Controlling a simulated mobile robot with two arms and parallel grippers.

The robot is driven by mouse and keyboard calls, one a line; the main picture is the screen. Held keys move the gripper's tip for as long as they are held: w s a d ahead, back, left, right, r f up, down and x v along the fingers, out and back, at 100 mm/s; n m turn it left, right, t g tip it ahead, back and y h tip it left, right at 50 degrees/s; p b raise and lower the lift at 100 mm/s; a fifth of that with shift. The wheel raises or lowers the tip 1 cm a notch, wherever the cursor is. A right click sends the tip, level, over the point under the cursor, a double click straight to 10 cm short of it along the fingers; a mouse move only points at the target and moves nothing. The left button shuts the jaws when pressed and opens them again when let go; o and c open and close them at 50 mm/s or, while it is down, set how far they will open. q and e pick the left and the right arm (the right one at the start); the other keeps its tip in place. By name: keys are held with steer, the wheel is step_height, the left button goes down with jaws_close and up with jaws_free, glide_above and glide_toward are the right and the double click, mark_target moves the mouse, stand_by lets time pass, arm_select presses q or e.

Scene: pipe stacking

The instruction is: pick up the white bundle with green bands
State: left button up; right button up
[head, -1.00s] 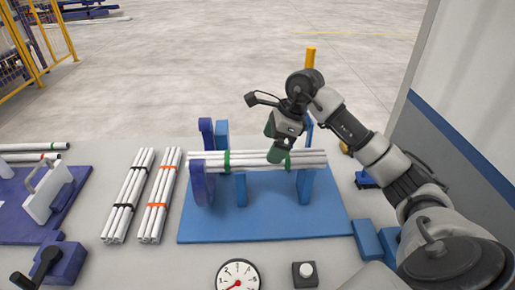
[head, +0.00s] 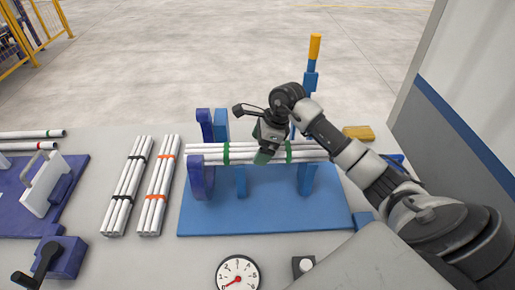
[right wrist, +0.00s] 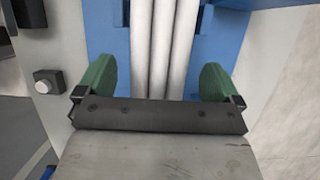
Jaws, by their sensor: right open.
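The white bundle with green bands (head: 207,153) lies across the blue rack (head: 207,220), held up off its base by the uprights. One green band is toward its left end and the other is right of its middle. My right gripper (head: 264,156) is at the bundle between the two bands. In the right wrist view, its green fingers (right wrist: 156,80) stand open on either side of the white pipes (right wrist: 155,40); whether they touch is unclear. The gripper hides part of the bundle. My left gripper is not in view.
A bundle with black bands (head: 126,187) and one with orange bands (head: 157,187) lie left of the rack. A purple fixture (head: 75,165) stands farther left. A dial gauge (head: 238,274) and a button box (head: 304,264) are at the front. A yellow block (head: 358,132) lies behind right.

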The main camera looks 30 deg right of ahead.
steer(key=shift+x, duration=1.05)
steer(key=c, duration=1.2)
steer(key=shift+r, duration=0.1)
steer(key=shift+r, duration=0.15)
